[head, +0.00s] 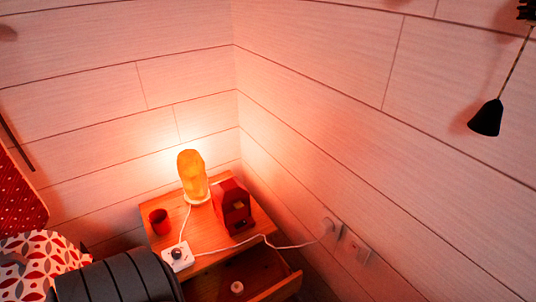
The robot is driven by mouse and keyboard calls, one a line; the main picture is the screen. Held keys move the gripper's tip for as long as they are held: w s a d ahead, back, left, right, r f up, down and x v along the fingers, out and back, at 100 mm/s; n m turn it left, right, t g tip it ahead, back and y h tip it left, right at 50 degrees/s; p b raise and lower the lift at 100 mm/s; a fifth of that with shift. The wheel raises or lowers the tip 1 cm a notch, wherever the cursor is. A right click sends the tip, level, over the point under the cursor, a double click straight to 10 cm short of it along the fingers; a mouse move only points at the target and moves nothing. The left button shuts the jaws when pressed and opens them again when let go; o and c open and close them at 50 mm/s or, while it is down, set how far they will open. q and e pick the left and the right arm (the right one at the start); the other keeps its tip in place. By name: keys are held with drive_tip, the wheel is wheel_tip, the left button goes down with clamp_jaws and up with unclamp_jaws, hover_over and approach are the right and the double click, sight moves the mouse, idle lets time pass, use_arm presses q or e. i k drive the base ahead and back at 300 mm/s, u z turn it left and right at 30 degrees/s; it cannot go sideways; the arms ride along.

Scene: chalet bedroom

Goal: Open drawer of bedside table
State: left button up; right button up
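The wooden bedside table (215,234) stands in the corner, low in the head view. Its drawer (279,287) is pulled out towards me. I see the drawer's inside and its right side wall, and a small pale round thing (237,287) lies in it. The drawer's front and handle are hidden below the picture's edge. Neither of my grippers is in view, so I see no contact with the drawer.
A glowing lamp (191,175), a red cup (160,221), a dark red box-like object (235,207) and a white switch box (178,257) stand on the tabletop. A white cable runs to the wall socket (332,227). Patterned cushions (38,256) and a dark ribbed shape (120,277) crowd the left.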

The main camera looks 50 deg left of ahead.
sight(265, 276)
drive_tip(key=z, duration=2.25)
drive_tip(key=i, duration=0.35)
drive_tip(key=u, duration=3.3)
